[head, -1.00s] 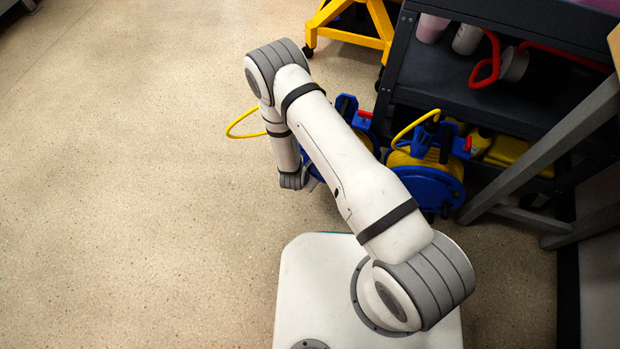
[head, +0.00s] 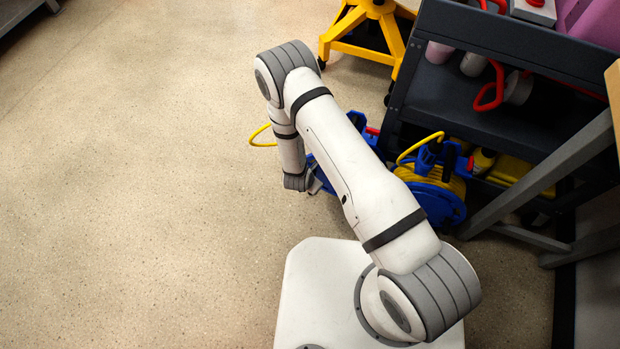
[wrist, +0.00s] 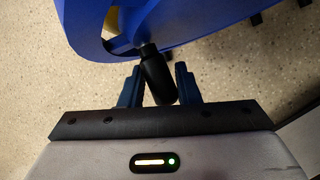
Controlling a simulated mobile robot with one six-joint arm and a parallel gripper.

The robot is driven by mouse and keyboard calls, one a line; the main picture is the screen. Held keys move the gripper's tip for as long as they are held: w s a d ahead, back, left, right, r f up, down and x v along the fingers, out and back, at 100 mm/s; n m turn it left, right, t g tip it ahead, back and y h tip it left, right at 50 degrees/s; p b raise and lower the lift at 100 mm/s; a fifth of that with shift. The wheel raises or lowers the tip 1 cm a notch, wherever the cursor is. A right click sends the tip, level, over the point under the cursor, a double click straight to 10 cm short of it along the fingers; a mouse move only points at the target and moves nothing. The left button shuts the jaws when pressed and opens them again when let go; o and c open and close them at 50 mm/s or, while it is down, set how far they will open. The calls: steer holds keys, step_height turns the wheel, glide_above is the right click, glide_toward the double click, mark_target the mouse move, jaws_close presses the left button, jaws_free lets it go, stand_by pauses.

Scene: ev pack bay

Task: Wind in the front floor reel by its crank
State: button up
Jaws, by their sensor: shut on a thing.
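A blue floor reel (head: 323,172) with a yellow cable stands on the floor, mostly hidden behind my arm in the head view. In the wrist view its blue side (wrist: 200,22) fills the top. Its black crank handle (wrist: 158,78) points down toward my gripper (wrist: 158,88). The handle lies between the two dark blue fingers, and my gripper is shut on it. A second blue reel (head: 440,195) with yellow cable stands to the right, partly covered by my arm.
A dark shelf cart (head: 450,105) stands behind the second reel, with a red-handled item on it. A yellow wheeled stand (head: 372,35) is at the top. Grey slanted legs (head: 540,165) are at the right. The speckled floor (head: 130,200) to the left is clear.

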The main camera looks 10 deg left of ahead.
steer(key=r+p, duration=0.1)
steer(key=r, duration=0.1)
steer(key=d+r+p, duration=0.1)
steer(key=r+p, duration=0.1)
steer(key=shift+r, duration=0.25)
steer(key=d+r+p, duration=0.2)
steer(key=d, duration=0.1)
steer(key=shift+s+r+p, duration=0.3)
steer(key=shift+s+p, duration=0.05)
steer(key=shift+p, duration=0.05)
steer(key=shift+s+d+r+p, duration=0.15)
steer(key=shift+s+d, duration=0.1)
steer(key=shift+d, duration=0.65)
steer(key=shift+s+d+r+p, duration=0.1)
steer(key=shift+s+d+p, duration=0.1)
steer(key=shift+d, duration=0.7)
steer(key=shift+s+d+r+p, duration=0.15)
steer(key=shift+s+d, duration=0.1)
steer(key=shift+d, duration=0.65)
steer(key=shift+s+d+f+b, duration=0.15)
steer(key=shift+s+d+f, duration=0.15)
steer(key=shift+d, duration=0.45)
steer(key=shift+s+d+f+b, duration=0.15)
steer(key=shift+d+f+b, duration=0.1)
steer(key=shift+d, duration=0.45)
steer(key=shift+s+d+f+b, duration=0.1)
steer(key=shift+s+d+f, duration=0.2)
steer(key=shift+d, duration=0.45)
